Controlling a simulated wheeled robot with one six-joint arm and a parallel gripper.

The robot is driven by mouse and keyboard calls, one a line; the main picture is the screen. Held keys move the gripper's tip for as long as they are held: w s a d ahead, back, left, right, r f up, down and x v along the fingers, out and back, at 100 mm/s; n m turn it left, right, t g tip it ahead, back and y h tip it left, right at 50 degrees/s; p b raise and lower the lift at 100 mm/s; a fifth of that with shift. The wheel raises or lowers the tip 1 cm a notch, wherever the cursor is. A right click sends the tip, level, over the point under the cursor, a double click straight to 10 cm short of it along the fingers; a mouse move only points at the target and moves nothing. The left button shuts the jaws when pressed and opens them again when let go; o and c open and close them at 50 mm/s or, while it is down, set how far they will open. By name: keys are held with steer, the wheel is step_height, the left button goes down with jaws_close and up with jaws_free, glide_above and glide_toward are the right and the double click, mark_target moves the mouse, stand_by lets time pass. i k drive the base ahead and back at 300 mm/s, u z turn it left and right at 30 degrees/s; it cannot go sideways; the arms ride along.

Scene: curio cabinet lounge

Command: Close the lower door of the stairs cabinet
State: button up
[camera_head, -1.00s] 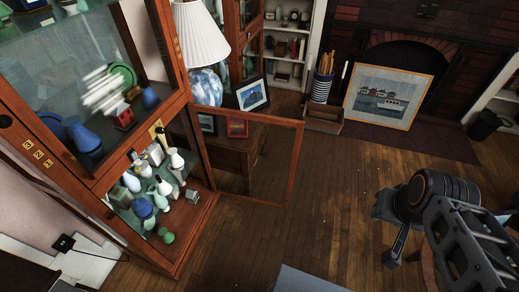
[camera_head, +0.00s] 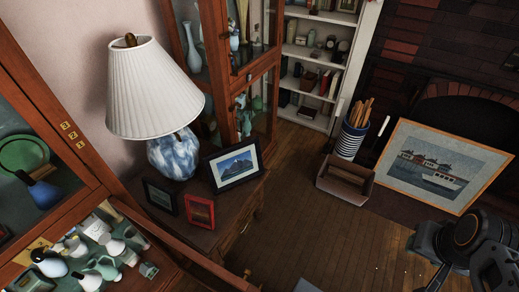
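A wooden glass cabinet (camera_head: 60,205) stands at the left, close to me. Its lower door (camera_head: 195,258) stands open, swung outward; only its upper rail and part of its frame show, and the rest is cut off by the bottom edge. Behind it, several vases and figurines (camera_head: 100,232) stand on the lower shelf. A second wooden cabinet (camera_head: 262,66) stands behind the lamp; I cannot tell whether its lower door is shut. No label shows which is the stairs cabinet. My dark arm (camera_head: 468,240) is at the lower right, well apart from both cabinets. Its fingertips are not clear.
A lamp (camera_head: 155,90) and picture frames (camera_head: 235,164) stand on a small wooden table (camera_head: 228,212) beside the open door. A wooden box (camera_head: 345,180), a striped holder (camera_head: 350,140) and a leaning painting (camera_head: 440,165) stand farther back. Wooden floor (camera_head: 330,225) is clear in the middle.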

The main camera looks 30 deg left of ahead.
mark_target(141, 224)
steer(key=i, duration=1.3)
steer(key=u, duration=2.55)
steer(key=k, duration=0.7)
steer(key=u, duration=1.5)
steer(key=i, duration=0.5)
steer(key=u, duration=0.05)
